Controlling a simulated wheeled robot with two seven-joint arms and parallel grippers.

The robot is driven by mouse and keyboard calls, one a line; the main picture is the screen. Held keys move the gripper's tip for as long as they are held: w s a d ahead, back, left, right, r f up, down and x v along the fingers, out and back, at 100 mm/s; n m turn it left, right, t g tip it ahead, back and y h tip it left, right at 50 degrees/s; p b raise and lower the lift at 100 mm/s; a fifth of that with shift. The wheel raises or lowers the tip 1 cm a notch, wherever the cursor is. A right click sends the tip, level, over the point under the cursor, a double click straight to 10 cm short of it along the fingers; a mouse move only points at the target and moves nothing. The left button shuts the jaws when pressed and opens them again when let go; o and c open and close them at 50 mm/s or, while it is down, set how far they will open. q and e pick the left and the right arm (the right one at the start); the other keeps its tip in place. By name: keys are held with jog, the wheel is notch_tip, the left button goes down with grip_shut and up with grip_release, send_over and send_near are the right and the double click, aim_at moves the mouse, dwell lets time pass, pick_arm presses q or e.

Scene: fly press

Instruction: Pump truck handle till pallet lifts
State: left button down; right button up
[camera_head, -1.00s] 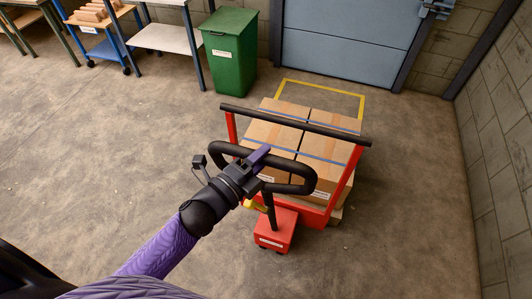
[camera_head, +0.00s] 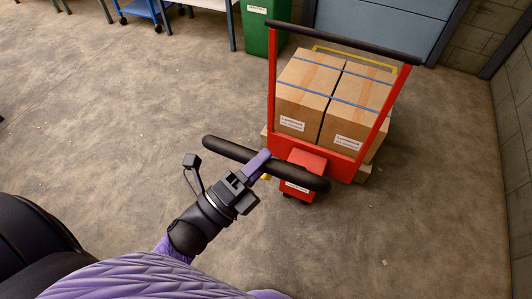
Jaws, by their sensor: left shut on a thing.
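The red pallet truck (camera_head: 307,160) stands in the middle, with its black handle (camera_head: 226,148) tilted down toward me and seen nearly edge-on. My left gripper (camera_head: 259,163) is shut on the handle's grip bar, left of its middle. A wooden pallet (camera_head: 364,174) shows only as a small edge under the load. Cardboard boxes (camera_head: 305,95) with blue straps sit on it, behind the truck's tall red frame (camera_head: 345,168). I cannot tell whether the pallet is clear of the floor. My right gripper is not in view.
A green bin (camera_head: 257,25) stands at the back, left of a blue-grey door (camera_head: 385,25). A yellow floor marking (camera_head: 345,53) shows behind the boxes. Work tables (camera_head: 210,5) stand at the back left. The concrete floor around the truck is clear.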

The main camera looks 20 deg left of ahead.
pick_arm(q)
jog(key=shift+s+f, duration=0.4)
jog(key=shift+s, duration=0.05)
jog(key=shift+c, duration=1.8)
grip_release()
jog(key=shift+r, duration=0.1)
jog(key=b+v, duration=0.1)
jog(key=v, duration=0.9)
jog(key=shift+b, duration=0.3)
jog(key=shift+w, duration=0.1)
